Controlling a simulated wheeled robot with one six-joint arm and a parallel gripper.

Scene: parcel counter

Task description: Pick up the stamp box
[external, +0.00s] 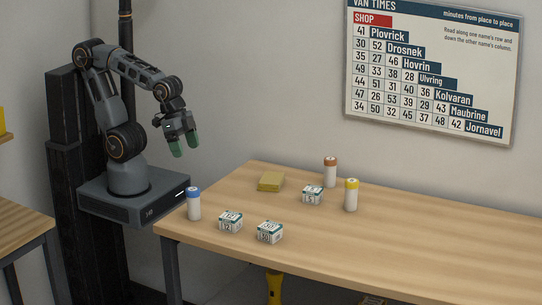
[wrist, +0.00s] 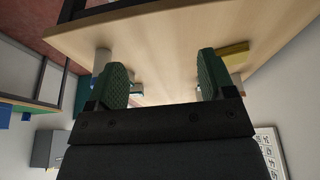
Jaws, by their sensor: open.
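Three small white boxes with dark teal bands and printed marks sit on the wooden table: a front-left box (external: 231,222), a front-middle box (external: 270,232) and a back box (external: 312,195). Their print is too small to tell which is the stamp box. My gripper (external: 184,147), with green fingers, is open and empty, raised in the air left of the table and apart from all the boxes. In the wrist view the open fingers (wrist: 163,77) partly hide small things on the table behind them.
On the wooden table (external: 400,250) stand a blue-capped white bottle (external: 194,205), an orange-brown-capped bottle (external: 330,172) and a yellow-capped bottle (external: 351,195). A flat yellow block (external: 271,181) lies at the back left. The table's right side is clear. A times board (external: 433,75) hangs on the wall.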

